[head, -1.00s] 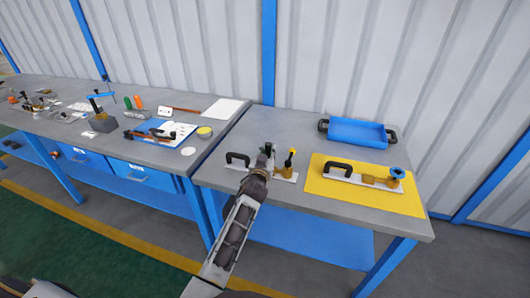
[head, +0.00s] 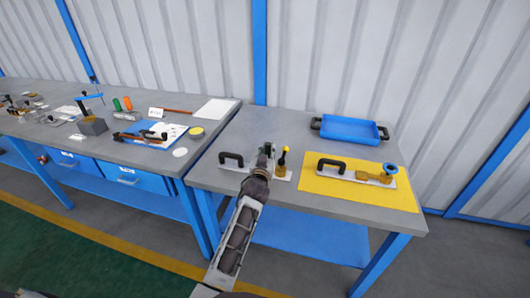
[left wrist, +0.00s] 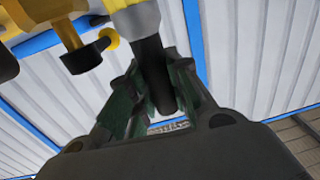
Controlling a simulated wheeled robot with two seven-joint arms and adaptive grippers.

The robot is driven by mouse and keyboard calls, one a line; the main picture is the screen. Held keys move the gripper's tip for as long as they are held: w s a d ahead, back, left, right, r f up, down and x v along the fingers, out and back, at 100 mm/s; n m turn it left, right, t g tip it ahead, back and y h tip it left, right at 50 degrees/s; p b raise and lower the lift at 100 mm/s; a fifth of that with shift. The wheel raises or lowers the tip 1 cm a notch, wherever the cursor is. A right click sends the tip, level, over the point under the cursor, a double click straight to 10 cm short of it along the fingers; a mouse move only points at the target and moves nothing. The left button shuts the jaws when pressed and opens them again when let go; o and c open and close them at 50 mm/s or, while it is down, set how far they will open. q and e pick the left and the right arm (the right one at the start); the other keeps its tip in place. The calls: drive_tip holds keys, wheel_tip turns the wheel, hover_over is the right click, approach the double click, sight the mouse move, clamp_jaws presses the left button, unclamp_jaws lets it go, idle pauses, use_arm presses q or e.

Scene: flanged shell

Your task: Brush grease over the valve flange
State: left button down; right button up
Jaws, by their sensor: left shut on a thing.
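My left gripper (head: 266,154) is over the right-hand table, between a black loop handle (head: 231,158) and an upright brass piece with a black stem and yellow cap (head: 283,161). In the left wrist view its fingers (left wrist: 155,100) are shut on a dark rod-like handle (left wrist: 152,70). A pale collar and a yellow part lie beyond that handle; I cannot tell if it is a brush. A brass valve body with a blue ring flange (head: 390,169) lies on a pale plate with a black handle, on the yellow mat (head: 345,198). My right gripper is not in view.
A blue tray (head: 348,130) with black handles stands at the back of the grey table (head: 290,121). The left bench holds a blue sheet, a yellow round tin (head: 196,132), a white disc (head: 180,152) and several tools. The corrugated wall is behind.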

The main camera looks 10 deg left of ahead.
use_arm(q)
drive_tip(key=shift+d+b, duration=0.35)
drive_tip(key=shift+d, duration=0.55)
drive_tip(key=shift+r, duration=0.1)
drive_tip(key=shift+w+a+r+p, duration=0.1)
drive_tip(key=shift+a+r+p, duration=0.1)
drive_tip(key=shift+a+p, duration=0.85)
drive_tip(key=shift+a+f, duration=0.1)
drive_tip(key=shift+a, duration=0.55)
drive_tip(key=shift+a, duration=0.1)
drive_tip(key=shift+a+f+p, duration=0.1)
drive_tip(key=shift+a+p, duration=0.8)
drive_tip(key=shift+a, duration=0.55)
wheel_tip(320, 180, up, 6)
drive_tip(key=p, duration=0.5)
